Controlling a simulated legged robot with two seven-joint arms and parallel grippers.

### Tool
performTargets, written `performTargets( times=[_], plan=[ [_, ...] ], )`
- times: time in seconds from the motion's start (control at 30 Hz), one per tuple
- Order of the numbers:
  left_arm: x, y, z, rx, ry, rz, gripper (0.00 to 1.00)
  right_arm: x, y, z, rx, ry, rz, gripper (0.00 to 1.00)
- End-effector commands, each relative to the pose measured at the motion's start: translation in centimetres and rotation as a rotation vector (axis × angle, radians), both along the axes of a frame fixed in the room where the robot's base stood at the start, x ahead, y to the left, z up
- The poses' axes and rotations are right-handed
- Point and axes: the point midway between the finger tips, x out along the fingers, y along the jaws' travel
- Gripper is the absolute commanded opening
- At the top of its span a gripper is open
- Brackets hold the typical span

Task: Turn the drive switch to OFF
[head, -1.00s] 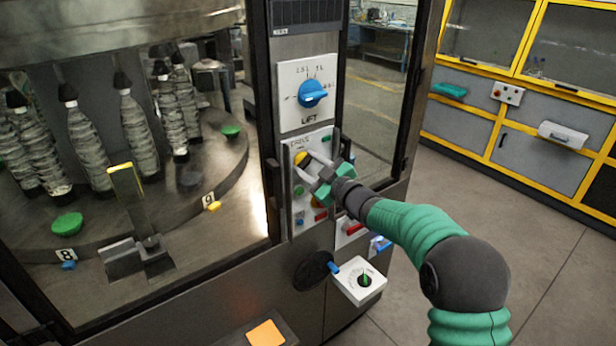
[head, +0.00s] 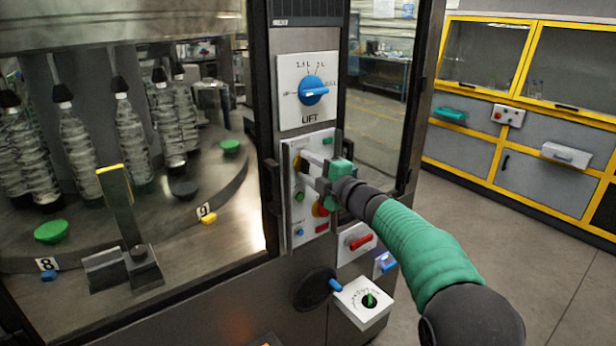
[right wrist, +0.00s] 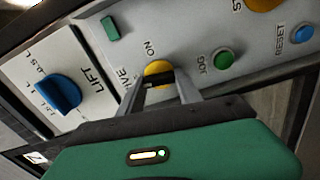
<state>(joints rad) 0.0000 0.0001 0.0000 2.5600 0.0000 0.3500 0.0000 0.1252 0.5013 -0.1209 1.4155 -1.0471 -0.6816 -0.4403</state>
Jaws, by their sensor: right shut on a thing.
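The drive switch is a yellow round knob (right wrist: 157,69) on the light control panel (head: 291,215), beside the letters ON in the right wrist view. In the head view it is mostly covered by my right gripper (head: 304,167). In the right wrist view the two fingers of my right gripper (right wrist: 163,80) are at the knob, one on each side, shut on it. A dark part shows between the fingertips. Which way the switch points is hidden. My left gripper is not in view.
The blue LIFT knob (head: 313,91) is above. A green JOG button (right wrist: 223,58), a blue RESET button (right wrist: 303,34) and a red-and-yellow button (head: 320,208) share the panel. A glass window with bottles is left.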

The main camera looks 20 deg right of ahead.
Motion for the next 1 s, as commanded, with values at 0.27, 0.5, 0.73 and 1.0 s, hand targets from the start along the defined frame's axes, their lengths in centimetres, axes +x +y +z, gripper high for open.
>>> performTargets(
  times=[0.27, 0.5, 0.73, 1.0],
  plan=[
    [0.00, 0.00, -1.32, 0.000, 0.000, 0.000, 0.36, 0.03, 0.12, -0.95, -0.108, -0.027, 0.002, 0.01],
    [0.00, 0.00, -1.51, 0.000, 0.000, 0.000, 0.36, 0.04, 0.13, -0.94, -0.137, -0.035, 0.004, 0.01],
    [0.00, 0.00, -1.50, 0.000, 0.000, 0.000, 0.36, 0.04, 0.15, -0.97, -0.139, -0.035, 0.004, 0.01],
    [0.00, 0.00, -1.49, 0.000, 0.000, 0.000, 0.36, 0.05, 0.15, -0.86, -0.139, -0.037, 0.003, 0.62]
  ],
)
